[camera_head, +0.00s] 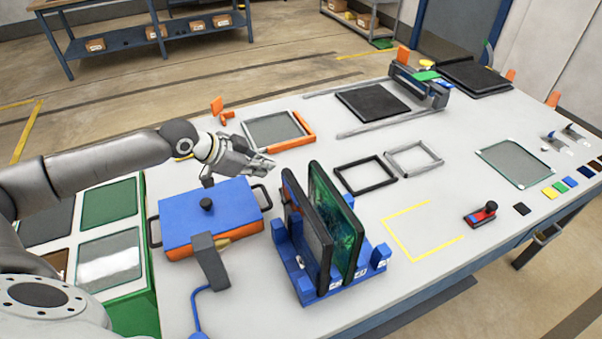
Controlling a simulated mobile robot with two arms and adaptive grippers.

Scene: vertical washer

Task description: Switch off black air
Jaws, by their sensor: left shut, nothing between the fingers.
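My left gripper (268,165) reaches in from the left and is shut and empty. It is above the table, over the back right part of a blue-topped box (208,213) with an orange lower body. No label shows which part is the black air switch. My right gripper is not in view.
A blue rack (305,289) holds dark upright panels right of the gripper. Black and grey frames (365,174) lie behind it. A small red device (480,214) with a black knob sits at the right. The table's front right is mostly clear.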

